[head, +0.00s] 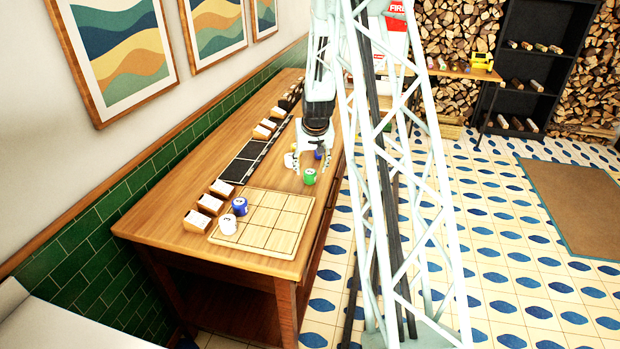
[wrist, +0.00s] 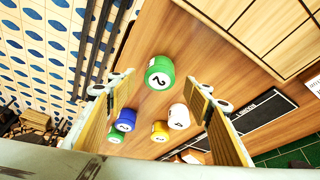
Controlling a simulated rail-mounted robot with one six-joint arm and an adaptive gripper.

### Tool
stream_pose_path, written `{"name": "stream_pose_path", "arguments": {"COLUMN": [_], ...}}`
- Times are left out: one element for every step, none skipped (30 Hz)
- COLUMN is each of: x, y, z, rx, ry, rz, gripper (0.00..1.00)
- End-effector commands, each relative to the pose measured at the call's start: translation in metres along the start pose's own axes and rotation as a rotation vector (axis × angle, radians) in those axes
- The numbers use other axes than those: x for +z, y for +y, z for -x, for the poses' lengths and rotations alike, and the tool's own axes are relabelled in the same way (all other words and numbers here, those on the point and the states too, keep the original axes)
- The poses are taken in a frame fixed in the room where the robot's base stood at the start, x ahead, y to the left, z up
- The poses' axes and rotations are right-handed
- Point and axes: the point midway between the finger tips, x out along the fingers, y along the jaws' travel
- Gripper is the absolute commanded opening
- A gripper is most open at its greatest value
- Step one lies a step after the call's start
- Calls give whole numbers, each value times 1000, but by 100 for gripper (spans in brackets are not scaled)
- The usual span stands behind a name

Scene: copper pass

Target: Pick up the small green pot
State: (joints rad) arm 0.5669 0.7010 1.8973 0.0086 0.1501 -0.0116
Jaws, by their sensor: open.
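A green pot (wrist: 158,76) with a white top marked 2 stands on the wooden table, ahead of and roughly between my finger tips in the wrist view. In the head view a green pot (head: 309,178) stands near the table's right edge, just in front of my gripper (head: 311,157). My gripper (wrist: 158,92) is open, with nothing held between its fingers. A second green pot (wrist: 115,136) shows farther back in the wrist view, beside a blue pot (wrist: 125,120), partly behind the left finger.
A white pot (wrist: 179,116) and a yellow pot (wrist: 160,131) stand close by. A pale grid board (head: 283,238) lies at the table's near end, with a blue pot (head: 240,206) and a white pot (head: 228,225) on it. Wooden blocks and dark panels line the wall side.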

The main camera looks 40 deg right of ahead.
Motion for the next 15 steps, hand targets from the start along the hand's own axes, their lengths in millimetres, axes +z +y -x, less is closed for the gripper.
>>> {"name": "stream_pose_path", "arguments": {"x": [0, 0, 0, 0, 0, 0, 0, 0, 0, 0, 0, 0, 0, 0, 0], "y": [0, 0, 0, 0, 0, 0, 0, 0, 0, 0, 0, 0, 0, 0, 0], "z": [0, -1, -1, -1, -1, -1, -1, -1, -1, -1, -1, -2, -2, -3, -4], "rx": [0, 0, 0, 0, 0, 0, 0, 0, 0, 0, 0, 0, 0, 0, 0], "ry": [0, 0, 0, 0, 0, 0, 0, 0, 0, 0, 0, 0, 0, -1, -1], "rz": [0, 0, 0, 0, 0, 0, 0, 0, 0, 0, 0, 0, 0, 0, 0], "gripper": [47, 47, 47, 47, 47, 47, 47, 47, 47, 47, 47, 47, 47, 47, 47]}}
